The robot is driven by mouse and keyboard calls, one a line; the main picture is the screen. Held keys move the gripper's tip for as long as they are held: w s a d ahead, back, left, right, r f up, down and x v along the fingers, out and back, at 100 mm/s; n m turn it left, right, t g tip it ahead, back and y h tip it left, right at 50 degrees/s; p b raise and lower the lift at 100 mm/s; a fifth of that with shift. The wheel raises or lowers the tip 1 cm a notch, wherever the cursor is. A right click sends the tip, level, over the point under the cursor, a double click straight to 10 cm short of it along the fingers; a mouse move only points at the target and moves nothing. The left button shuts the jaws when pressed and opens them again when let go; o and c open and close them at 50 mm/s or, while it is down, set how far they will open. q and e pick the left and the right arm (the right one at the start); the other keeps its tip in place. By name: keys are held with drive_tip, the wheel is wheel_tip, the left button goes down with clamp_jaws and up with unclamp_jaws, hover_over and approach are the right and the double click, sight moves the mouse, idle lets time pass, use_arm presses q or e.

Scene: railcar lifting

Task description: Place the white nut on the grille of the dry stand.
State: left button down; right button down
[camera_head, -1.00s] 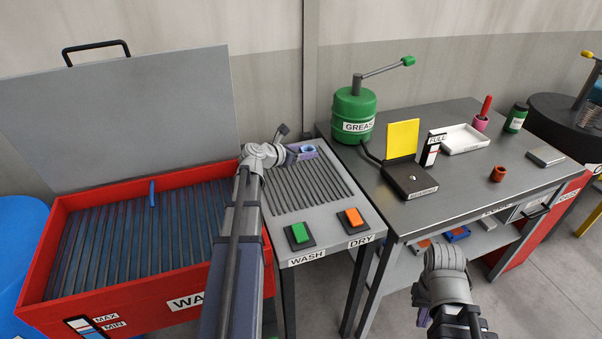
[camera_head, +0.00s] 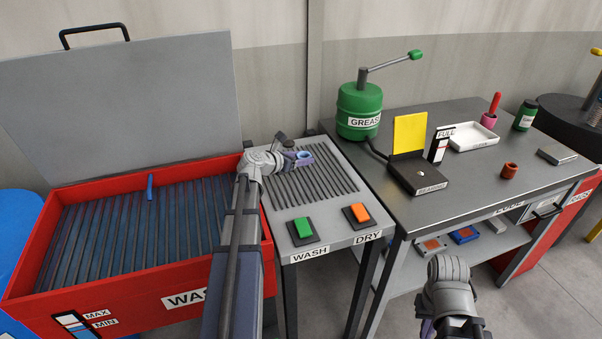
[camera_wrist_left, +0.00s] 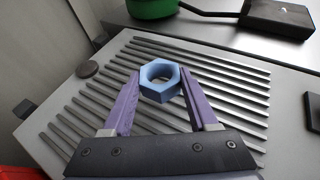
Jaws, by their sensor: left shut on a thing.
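A hex nut (camera_wrist_left: 160,80), light blue in the pictures rather than white, is held between the purple fingertips of my left gripper (camera_wrist_left: 160,88). The nut also shows in the head view (camera_head: 303,157) at the tip of my left gripper (camera_head: 298,158). My left gripper is shut on it, over the far left part of the dry stand's slatted grille (camera_head: 325,182). The bars also show around and beneath the nut in the left wrist view (camera_wrist_left: 215,72). I cannot tell whether the nut touches them. My right gripper (camera_head: 428,328) is low at the front, its fingers mostly hidden.
The dry stand has a green button (camera_head: 303,228) and an orange button (camera_head: 357,212) at its front. A red wash tub (camera_head: 120,290) with raised lid stands at the left. A green grease pot (camera_head: 359,108) and a dark table (camera_head: 455,190) are at the right.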

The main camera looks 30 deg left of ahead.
sight(301, 172)
use_arm(q)
drive_tip(key=shift+f+b, duration=1.8)
drive_tip(key=shift+b, duration=0.05)
drive_tip(key=shift+f, duration=0.2)
drive_tip(key=shift+c, duration=0.9)
unclamp_jaws()
drive_tip(key=shift+r, duration=0.1)
drive_tip(key=shift+r, duration=0.15)
drive_tip(key=p+v, duration=0.4)
drive_tip(key=v, duration=0.6)
drive_tip(key=shift+s+d+r, duration=0.1)
drive_tip(key=shift+s+r, duration=0.05)
drive_tip(key=shift+r, duration=0.05)
drive_tip(key=shift+p+v, duration=0.3)
drive_tip(key=shift+v, duration=0.55)
